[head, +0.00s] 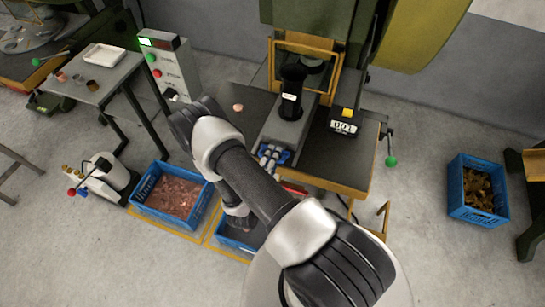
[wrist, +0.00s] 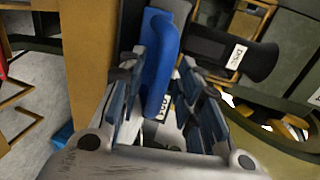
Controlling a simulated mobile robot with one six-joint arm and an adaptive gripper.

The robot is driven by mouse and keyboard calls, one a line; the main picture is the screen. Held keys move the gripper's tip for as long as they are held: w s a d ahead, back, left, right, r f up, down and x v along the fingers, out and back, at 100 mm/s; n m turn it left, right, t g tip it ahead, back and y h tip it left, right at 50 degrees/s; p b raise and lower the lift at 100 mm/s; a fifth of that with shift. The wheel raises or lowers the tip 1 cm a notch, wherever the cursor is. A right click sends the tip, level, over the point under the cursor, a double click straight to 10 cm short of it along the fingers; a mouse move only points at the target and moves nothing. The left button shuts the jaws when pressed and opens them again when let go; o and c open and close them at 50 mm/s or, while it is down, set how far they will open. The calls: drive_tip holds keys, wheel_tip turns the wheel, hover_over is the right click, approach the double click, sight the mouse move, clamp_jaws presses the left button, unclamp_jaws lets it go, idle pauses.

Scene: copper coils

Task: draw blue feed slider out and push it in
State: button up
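The blue feed slider's upright blue handle (wrist: 160,62) stands between the two fingers of my gripper (wrist: 163,75) in the wrist view. The fingers are apart, one on each side of it. A narrow gap shows on the right side; contact on the left is hard to tell. In the head view my gripper (head: 272,157) is at the front end of the grey feed channel (head: 284,132) on the press table. Blue and grey parts blend there, so the slider is hard to separate from the fingers.
A black labelled post (head: 291,92) stands behind on the channel, close to the right finger in the wrist view (wrist: 225,50). A counter box (head: 343,124) and a green-knobbed lever (head: 391,160) are at right. Blue crates (head: 205,205) stand on the floor below.

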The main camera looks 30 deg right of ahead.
drive_tip(key=shift+a, duration=0.1)
drive_tip(key=v, duration=1.2)
idle(0.4)
drive_tip(key=s+d+r+m+g, duration=0.2)
drive_tip(key=r+m+g, duration=0.2)
drive_tip(key=r+m, duration=0.4)
drive_tip(key=s+d+r+m+g+y, duration=0.1)
drive_tip(key=s+r+m+g, duration=0.1)
drive_tip(key=r+m+g, duration=0.4)
drive_tip(key=s+d+r+m+g, duration=0.1)
drive_tip(key=s+d+r+m, duration=0.1)
drive_tip(key=r+m, duration=0.8)
drive_tip(key=s+a+r+m+t+y, duration=0.6)
drive_tip(key=a+r+m+y, duration=0.4)
drive_tip(key=m, duration=0.9)
wheel_tip(320, 180, up, 3)
drive_tip(key=shift+s+a+f+m+y, duration=0.1)
drive_tip(key=shift+s+a+m+y, duration=0.15)
drive_tip(key=shift+s+y, duration=0.35)
